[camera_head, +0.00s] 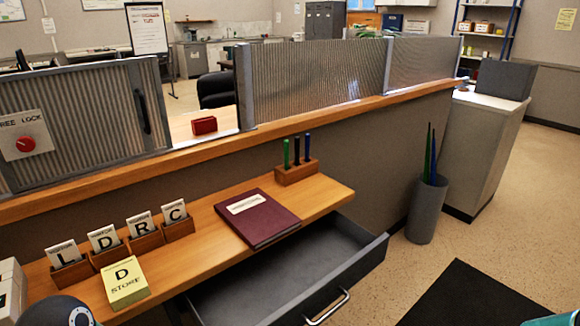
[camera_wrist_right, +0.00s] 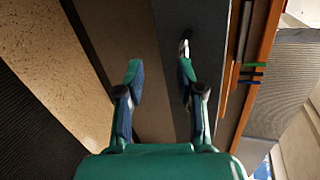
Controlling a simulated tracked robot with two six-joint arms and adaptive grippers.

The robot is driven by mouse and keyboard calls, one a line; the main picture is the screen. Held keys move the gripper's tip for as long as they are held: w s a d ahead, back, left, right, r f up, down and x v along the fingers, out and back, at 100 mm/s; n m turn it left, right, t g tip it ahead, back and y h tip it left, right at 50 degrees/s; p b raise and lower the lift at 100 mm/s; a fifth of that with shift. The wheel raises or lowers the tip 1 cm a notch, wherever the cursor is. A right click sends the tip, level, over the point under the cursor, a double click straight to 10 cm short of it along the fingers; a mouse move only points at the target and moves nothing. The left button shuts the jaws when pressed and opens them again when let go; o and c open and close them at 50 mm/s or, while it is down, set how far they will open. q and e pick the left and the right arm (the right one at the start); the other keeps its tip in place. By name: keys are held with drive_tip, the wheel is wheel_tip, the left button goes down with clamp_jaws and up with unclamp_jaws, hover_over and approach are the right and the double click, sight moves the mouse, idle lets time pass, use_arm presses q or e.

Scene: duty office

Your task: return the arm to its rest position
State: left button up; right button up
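In the right wrist view my right gripper (camera_wrist_right: 160,72) is open, its two green-and-dark fingers wide apart with nothing seen between them. A pale metal drawer handle (camera_wrist_right: 184,48) shows just beyond the right-hand fingertip; I cannot tell from this view how far apart they are. In the head view the grey drawer (camera_head: 368,262) under the wooden shelf stands open, with its handle (camera_head: 328,307) at the front, and the part of its inside that shows is empty. My left gripper is not in view; only a dark rounded part of mine shows at the lower left.
The shelf (camera_head: 200,232) bears a maroon book (camera_head: 262,222), a pen block (camera_head: 297,172), lettered card boxes (camera_head: 144,236) and a yellow card stack (camera_head: 125,282). A slatted screen (camera_head: 315,80) stands behind. A grey bin (camera_head: 426,210) and dark mat (camera_head: 475,300) are right.

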use_arm(q)
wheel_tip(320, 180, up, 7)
drive_tip(key=p, duration=0.4)
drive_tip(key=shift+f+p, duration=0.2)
drive_tip(key=shift+p, duration=0.1)
use_arm(e)
drive_tip(key=s+d+f+n+g+h, duration=0.2)
drive_tip(key=s+f+n+g+h, duration=0.3)
drive_tip(key=s+f+n+g, duration=0.4)
drive_tip(key=s+f+g, duration=0.1)
drive_tip(key=s+f, duration=0.6)
drive_tip(key=shift+s+h, duration=0.15)
drive_tip(key=shift+h, duration=0.15)
